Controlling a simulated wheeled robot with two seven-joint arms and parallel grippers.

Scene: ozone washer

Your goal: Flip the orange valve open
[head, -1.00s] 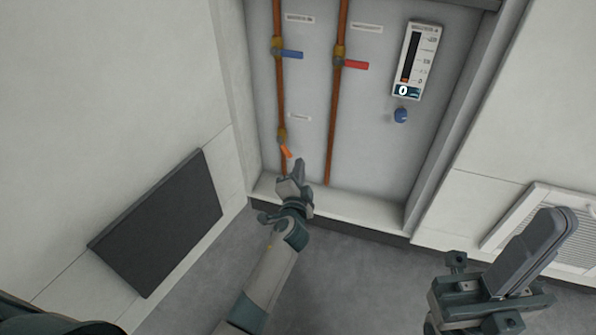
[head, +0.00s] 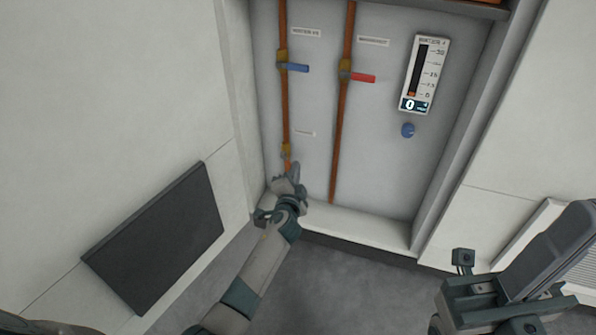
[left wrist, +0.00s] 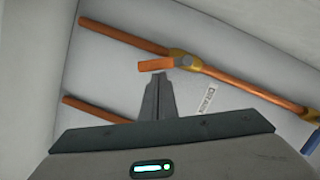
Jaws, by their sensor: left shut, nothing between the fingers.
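The orange valve handle (left wrist: 155,66) shows in the left wrist view, sticking out to the left from its brass valve body (left wrist: 184,62) on a copper pipe. In the head view the valve body (head: 286,151) is low on the left pipe, and the handle is mostly hidden by my gripper. My left gripper (head: 295,168) is shut and empty. In the left wrist view its fingertips (left wrist: 158,77) are just below the handle; I cannot tell whether they touch it. My right gripper (head: 565,240) is at the lower right, away from the panel, its jaw gap not clear.
Above are a blue handle (head: 295,68) on the same pipe and a red handle (head: 362,78) on the right pipe. A gauge (head: 425,75) and blue knob (head: 407,130) are on the right. The recess has side walls and a bottom ledge (head: 360,228). A dark panel (head: 160,240) is at left.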

